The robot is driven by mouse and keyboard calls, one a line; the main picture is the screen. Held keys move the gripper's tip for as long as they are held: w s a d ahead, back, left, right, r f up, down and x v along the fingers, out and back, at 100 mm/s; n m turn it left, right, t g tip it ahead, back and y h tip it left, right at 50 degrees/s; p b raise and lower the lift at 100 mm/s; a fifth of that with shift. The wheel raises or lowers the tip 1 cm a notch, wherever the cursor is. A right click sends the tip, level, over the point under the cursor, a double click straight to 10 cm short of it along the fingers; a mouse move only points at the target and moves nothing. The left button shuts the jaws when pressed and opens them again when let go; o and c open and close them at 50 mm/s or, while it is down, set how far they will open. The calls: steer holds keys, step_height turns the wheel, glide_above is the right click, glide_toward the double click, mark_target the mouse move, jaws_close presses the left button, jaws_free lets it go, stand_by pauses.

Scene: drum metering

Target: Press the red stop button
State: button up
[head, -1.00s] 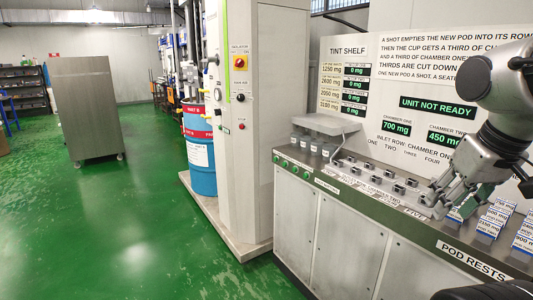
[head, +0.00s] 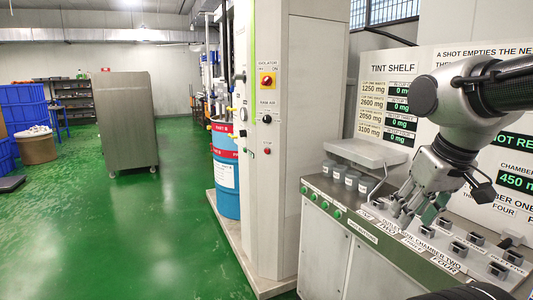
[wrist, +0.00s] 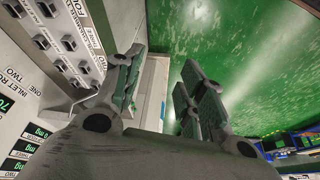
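A small red button (head: 267,151) is on the front of the pale tall cabinet (head: 268,200), below a black knob (head: 267,118). A larger red rotary switch on a yellow plate (head: 267,80), labelled isolator, is higher on the same face. The small label by the red button is too small to read. My gripper (head: 408,208) is over the bench with the small blocks, to the right of the cabinet and apart from the button. In the wrist view my gripper (wrist: 165,85) has its fingers apart with nothing between them. The red button does not show there.
A bench (head: 345,225) with green buttons on its front edge and small cups (head: 352,178) stands right of the cabinet. A blue drum (head: 226,175) is left of the cabinet. A grey metal cabinet (head: 127,120) stands farther off.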

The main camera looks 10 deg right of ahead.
jaws_close()
stand_by(1.2)
